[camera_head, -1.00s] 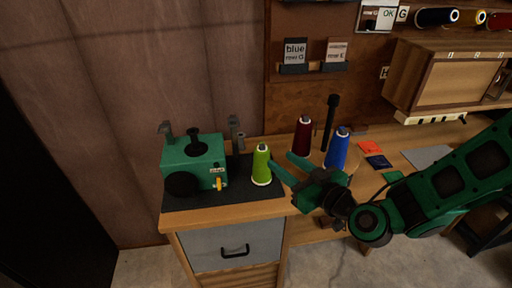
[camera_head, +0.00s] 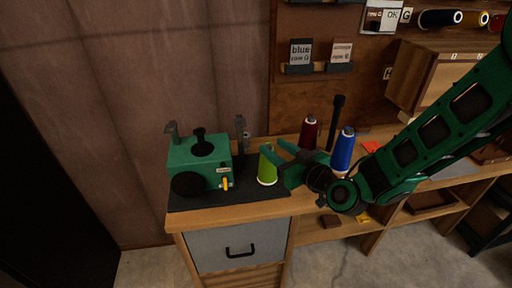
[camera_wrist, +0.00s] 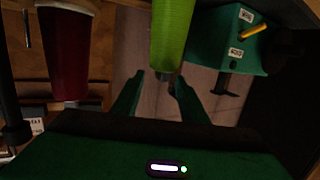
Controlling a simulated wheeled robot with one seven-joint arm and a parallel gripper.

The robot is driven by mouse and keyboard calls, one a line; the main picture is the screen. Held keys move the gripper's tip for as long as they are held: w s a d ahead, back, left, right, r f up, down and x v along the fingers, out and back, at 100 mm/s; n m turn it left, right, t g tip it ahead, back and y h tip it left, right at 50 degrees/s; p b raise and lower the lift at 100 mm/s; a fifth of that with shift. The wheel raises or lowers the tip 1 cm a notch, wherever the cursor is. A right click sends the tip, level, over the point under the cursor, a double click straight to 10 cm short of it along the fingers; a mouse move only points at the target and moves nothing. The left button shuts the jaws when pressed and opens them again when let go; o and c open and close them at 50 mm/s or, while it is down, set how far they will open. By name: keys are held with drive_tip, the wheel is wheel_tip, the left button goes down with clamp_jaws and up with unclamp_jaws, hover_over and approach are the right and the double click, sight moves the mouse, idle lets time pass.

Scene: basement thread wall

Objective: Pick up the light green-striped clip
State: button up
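I cannot make out a light green-striped clip in either view. A light green thread cone (camera_head: 267,168) stands upright on the dark mat at the left of the bench; it also shows in the wrist view (camera_wrist: 173,38), inverted. My gripper (camera_head: 279,152) is at the right of this cone, near its top. In the wrist view my gripper (camera_wrist: 157,95) has its two fingers apart, with the cone's narrow tip in line with the gap. I see no contact between finger and cone. Part of the cone's top is hidden behind a finger in the head view.
A green machine (camera_head: 198,164) stands left of the cone on the mat (camera_head: 245,191). A dark red cone (camera_head: 308,133) and a blue cone (camera_head: 343,150) stand close behind and right of my gripper. A black post (camera_head: 335,120) rises between them. A drawer (camera_head: 237,246) is below.

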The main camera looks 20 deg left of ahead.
drive_tip(key=shift+w+a, duration=0.2)
drive_tip(key=shift+a, duration=0.15)
clamp_jaws()
drive_tip(key=shift+f, duration=0.1)
drive_tip(key=s+a+r, duration=0.8)
drive_tip(key=r, duration=0.3)
drive_tip(key=shift+r, duration=0.15)
idle(0.5)
